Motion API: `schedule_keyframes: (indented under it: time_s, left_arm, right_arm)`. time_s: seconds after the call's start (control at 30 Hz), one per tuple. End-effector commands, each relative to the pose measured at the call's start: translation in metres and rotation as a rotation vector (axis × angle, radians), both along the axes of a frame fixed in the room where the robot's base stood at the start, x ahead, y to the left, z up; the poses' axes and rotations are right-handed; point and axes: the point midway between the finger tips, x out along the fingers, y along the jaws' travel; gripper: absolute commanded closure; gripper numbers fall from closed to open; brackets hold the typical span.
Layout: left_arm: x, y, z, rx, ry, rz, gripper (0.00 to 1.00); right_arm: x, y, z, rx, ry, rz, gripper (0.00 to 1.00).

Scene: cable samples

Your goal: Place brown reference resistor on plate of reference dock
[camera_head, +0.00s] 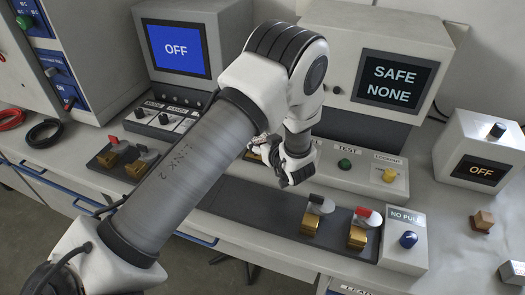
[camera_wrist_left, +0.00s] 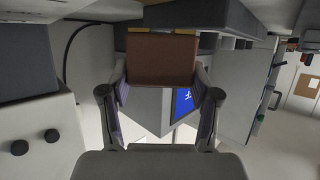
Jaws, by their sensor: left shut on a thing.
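My left gripper (camera_head: 293,172) is low over the back of the bench, in front of the box with the SAFE screen. In the left wrist view a brown block, the brown reference resistor (camera_wrist_left: 160,60), sits between the two fingers (camera_wrist_left: 160,92), which are shut on it. In the head view the arm and gripper hide the held block. A brass-coloured edge (camera_wrist_left: 160,30) shows just past the block; I cannot tell whether they touch. Which fixture is the reference dock is not clear, and its plate is not identifiable. My right gripper is not in view.
A dark base with brass clamps (camera_head: 310,219) and levers lies in front, beside the NO PULL box (camera_head: 407,232). Another clamp base (camera_head: 126,158) is at left. A brown cube (camera_head: 482,221) and silver block (camera_head: 512,272) are at right. The OFF monitor (camera_head: 176,50) stands behind.

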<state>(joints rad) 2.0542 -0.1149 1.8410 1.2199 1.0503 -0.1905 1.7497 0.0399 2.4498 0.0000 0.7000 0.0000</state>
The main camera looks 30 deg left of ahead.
Motion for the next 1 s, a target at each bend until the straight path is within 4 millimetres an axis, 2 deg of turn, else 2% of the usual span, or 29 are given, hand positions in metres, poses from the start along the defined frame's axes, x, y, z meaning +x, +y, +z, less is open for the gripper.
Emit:
schedule_keyframes:
  time_s: [0.03,0.13,0.23,0.4,0.57,0.77,0.8,0.83,1.0]
  left_arm:
    - [0.011,0.008,-0.006,-0.002,-0.005,0.005,0.86]
    - [0.027,0.017,-0.005,-0.001,-0.002,0.002,0.86]
    - [0.033,0.020,-0.012,0.000,0.001,0.000,0.86]
    - [0.033,0.019,-0.042,0.001,0.002,-0.001,0.86]
    - [0.033,0.019,-0.038,0.000,0.000,-0.001,0.86]
    - [0.032,0.019,-0.042,0.001,0.002,-0.001,0.86]
    - [0.032,0.019,-0.041,0.000,0.002,-0.001,0.24]
    - [0.032,0.019,-0.041,0.000,0.002,-0.001,0.13]
    - [0.032,0.019,-0.041,0.000,0.002,-0.001,0.13]
  right_arm:
    - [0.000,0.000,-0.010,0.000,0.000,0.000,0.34]
    - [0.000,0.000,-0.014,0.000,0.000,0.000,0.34]
    - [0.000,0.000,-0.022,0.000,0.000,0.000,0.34]
    - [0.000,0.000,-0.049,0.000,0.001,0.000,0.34]
    - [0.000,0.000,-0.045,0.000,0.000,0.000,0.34]
    - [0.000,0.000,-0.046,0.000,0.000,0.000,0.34]
    - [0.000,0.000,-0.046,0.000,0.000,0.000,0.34]
    - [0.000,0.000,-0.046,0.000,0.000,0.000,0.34]
    - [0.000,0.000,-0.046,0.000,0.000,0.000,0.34]
